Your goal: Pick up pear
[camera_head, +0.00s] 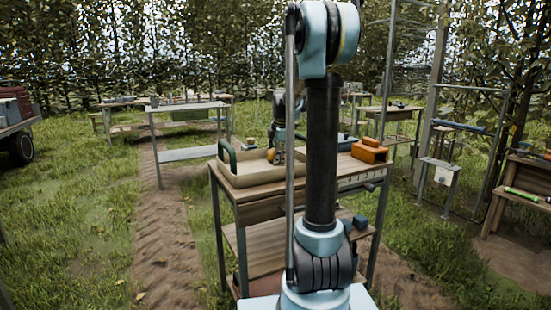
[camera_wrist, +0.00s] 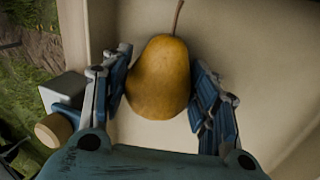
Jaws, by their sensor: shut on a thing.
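A yellow-brown pear (camera_wrist: 160,78) with a dark stem sits between the two blue fingers of my gripper (camera_wrist: 162,92) in the wrist view. The fingers press on its left and right sides, and the stem points away from my palm. Behind the pear is the pale floor of a tray (camera_wrist: 265,30). In the head view the same tray (camera_head: 248,180) lies on a wooden table, and my gripper (camera_head: 272,155) is over it, partly hidden by my arm.
An orange box (camera_head: 369,151) stands on the table (camera_head: 262,209) to the right. More workbenches (camera_head: 187,108) stand behind, and another bench (camera_head: 526,178) is at the right. Grass and a dirt path (camera_head: 165,235) lie open at the left.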

